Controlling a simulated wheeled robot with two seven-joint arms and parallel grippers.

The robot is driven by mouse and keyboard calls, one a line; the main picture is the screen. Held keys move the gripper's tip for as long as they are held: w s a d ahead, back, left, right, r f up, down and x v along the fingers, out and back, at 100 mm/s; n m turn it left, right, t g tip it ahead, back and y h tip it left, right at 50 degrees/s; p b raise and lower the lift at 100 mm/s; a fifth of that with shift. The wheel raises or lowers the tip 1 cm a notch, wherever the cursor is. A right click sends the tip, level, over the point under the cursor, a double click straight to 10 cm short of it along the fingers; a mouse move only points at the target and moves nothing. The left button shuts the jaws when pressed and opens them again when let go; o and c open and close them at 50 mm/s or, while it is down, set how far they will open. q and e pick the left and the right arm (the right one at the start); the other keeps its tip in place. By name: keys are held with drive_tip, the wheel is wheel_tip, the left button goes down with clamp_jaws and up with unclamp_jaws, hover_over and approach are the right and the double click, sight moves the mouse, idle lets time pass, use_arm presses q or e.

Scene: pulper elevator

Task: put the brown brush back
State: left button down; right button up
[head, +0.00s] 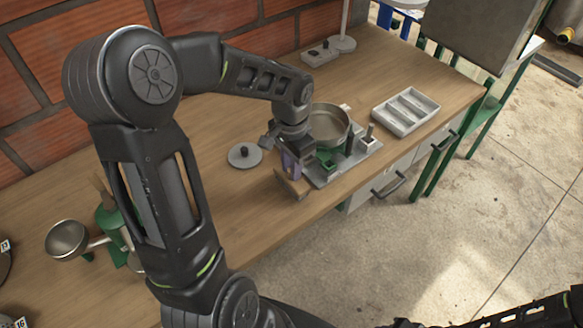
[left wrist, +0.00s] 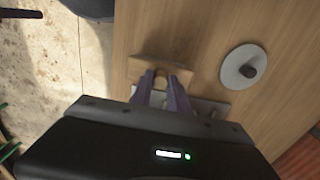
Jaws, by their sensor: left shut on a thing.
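The brown brush (head: 292,185) is a wooden bar with a short stub, at the front left edge of a grey tray. In the left wrist view, the bar (left wrist: 140,68) lies crosswise at the fingertips. My left gripper (head: 291,170) has purple fingers and points down. It is shut on the brush's stub, as the left wrist view (left wrist: 161,82) shows. I cannot tell whether the brush touches the bench. The grey tray (head: 331,178) holds a green part, a small cup and upright pieces; my gripper hides part of it. My right gripper is not in view.
A round metal pan (head: 329,124) stands behind the tray. A grey disc with a black knob (head: 244,155) lies to its left. A grey compartment tray (head: 405,111) is at the right. A metal bowl (head: 67,239) is at the left. The bench front between is clear.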

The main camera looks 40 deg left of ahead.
use_arm(q)
drive_tip(key=shift+f, duration=0.5)
drive_tip(key=shift+f, duration=0.1)
drive_tip(key=c, duration=1.3)
unclamp_jaws()
wheel_tip(320, 180, up, 12)
drive_tip(key=shift+r, duration=0.15)
